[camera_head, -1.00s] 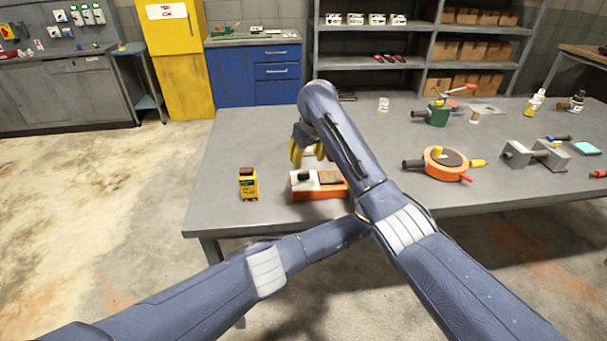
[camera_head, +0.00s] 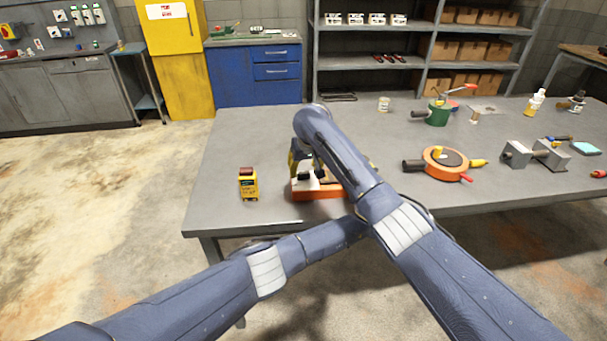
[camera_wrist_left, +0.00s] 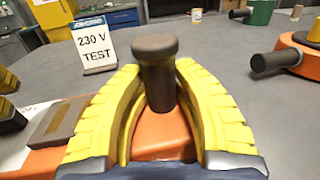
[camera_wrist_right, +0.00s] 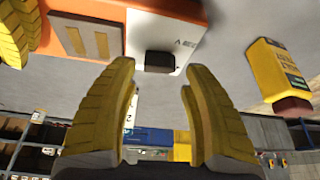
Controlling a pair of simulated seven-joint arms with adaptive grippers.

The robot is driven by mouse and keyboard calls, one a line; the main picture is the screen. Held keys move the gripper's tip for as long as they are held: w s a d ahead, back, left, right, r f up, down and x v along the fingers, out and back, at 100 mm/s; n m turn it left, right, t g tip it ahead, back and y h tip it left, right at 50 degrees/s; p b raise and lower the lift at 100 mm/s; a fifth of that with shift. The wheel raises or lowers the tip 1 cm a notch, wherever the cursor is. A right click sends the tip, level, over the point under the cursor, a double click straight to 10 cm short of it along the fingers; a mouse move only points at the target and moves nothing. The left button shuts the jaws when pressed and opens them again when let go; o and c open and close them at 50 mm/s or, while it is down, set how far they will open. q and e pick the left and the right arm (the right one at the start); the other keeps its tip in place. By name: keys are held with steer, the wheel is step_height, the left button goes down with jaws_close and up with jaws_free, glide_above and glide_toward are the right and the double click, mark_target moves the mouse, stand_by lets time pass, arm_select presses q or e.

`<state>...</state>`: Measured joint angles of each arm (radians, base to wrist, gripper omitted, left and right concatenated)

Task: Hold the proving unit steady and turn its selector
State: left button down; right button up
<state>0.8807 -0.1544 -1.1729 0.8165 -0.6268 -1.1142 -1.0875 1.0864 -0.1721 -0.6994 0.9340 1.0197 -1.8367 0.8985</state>
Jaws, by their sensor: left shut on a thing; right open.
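The proving unit (camera_head: 318,193) is an orange box on the grey table, with a white panel and a brown pad. Its black selector knob (camera_wrist_right: 160,62) stands on the white panel in the right wrist view. My right gripper (camera_head: 300,168) is open and empty just above the panel; its fingers (camera_wrist_right: 160,85) are spread, with the knob beyond the gap between the tips. My left gripper (camera_wrist_left: 155,85) is shut on a dark, round-topped post (camera_wrist_left: 156,75) rising from the unit's orange end. My right arm hides the left gripper in the head view.
A small yellow device (camera_head: 248,185) stands left of the unit. A "230 V TEST" card (camera_wrist_left: 93,45) stands behind it. An orange round fixture (camera_head: 445,163), a green device (camera_head: 438,114) and a grey block (camera_head: 517,154) are to the right. The table's left rear is clear.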

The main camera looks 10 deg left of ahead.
mark_target(303, 173)
steer(key=shift+x, duration=1.75)
jaws_close()
